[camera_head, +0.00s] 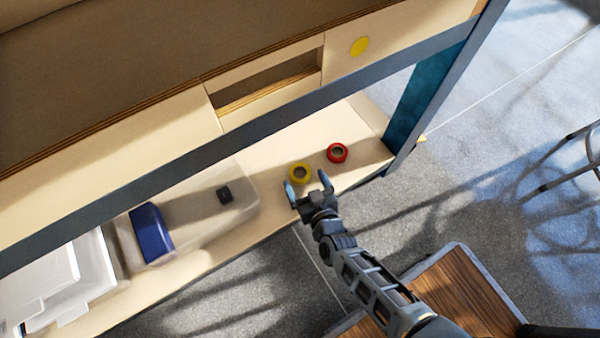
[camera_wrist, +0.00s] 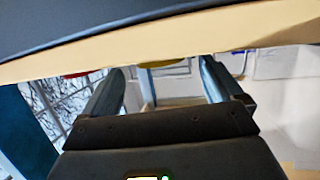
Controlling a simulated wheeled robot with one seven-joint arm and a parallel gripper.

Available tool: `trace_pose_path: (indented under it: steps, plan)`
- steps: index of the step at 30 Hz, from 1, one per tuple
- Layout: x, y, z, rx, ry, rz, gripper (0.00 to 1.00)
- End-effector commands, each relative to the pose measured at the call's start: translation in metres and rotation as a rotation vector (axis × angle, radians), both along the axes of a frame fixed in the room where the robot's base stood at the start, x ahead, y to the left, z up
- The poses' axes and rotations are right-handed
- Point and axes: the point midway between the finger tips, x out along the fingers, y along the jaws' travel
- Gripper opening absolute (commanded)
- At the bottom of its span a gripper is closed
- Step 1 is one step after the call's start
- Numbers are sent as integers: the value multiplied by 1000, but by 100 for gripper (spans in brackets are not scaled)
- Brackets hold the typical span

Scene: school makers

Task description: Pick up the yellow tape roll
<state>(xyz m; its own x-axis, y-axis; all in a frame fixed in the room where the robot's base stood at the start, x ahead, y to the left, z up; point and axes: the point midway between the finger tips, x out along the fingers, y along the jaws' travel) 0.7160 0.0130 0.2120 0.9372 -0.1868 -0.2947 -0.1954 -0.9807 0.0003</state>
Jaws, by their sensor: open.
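The yellow tape roll (camera_head: 292,174) lies flat on the pale wooden lower shelf (camera_head: 262,152), near its front edge. My gripper (camera_head: 308,184) is open, with its two blue-grey fingers apart at the near side of the roll. Nothing is held between them. In the wrist view a thin strip of the yellow roll (camera_wrist: 165,63) shows between the fingertips, along the pale shelf edge; most of it is hidden there. I cannot tell whether a finger touches it.
A red tape roll (camera_head: 337,161) lies just right of the yellow one. A clear bin (camera_head: 185,212) with a blue block (camera_head: 151,232) stands to the left. A blue post (camera_head: 425,95) bounds the right end. The grey-blue beam (camera_head: 240,133) runs above the shelf.

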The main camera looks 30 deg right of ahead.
Motion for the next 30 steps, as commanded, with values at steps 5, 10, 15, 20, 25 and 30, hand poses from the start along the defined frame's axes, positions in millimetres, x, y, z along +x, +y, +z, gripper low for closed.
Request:
trace_pose_path:
  steps: [5,10,15,20,25,30]
  plan:
    - [21,-5,-8,0,1,-1,94]
    - [23,-4,-7,0,1,1,94]
    - [22,-4,-7,0,1,0,83]
    - [22,-4,-7,0,1,0,68]
    - [22,-4,-7,0,1,0,51]
    - [22,-4,-7,0,1,0,35]
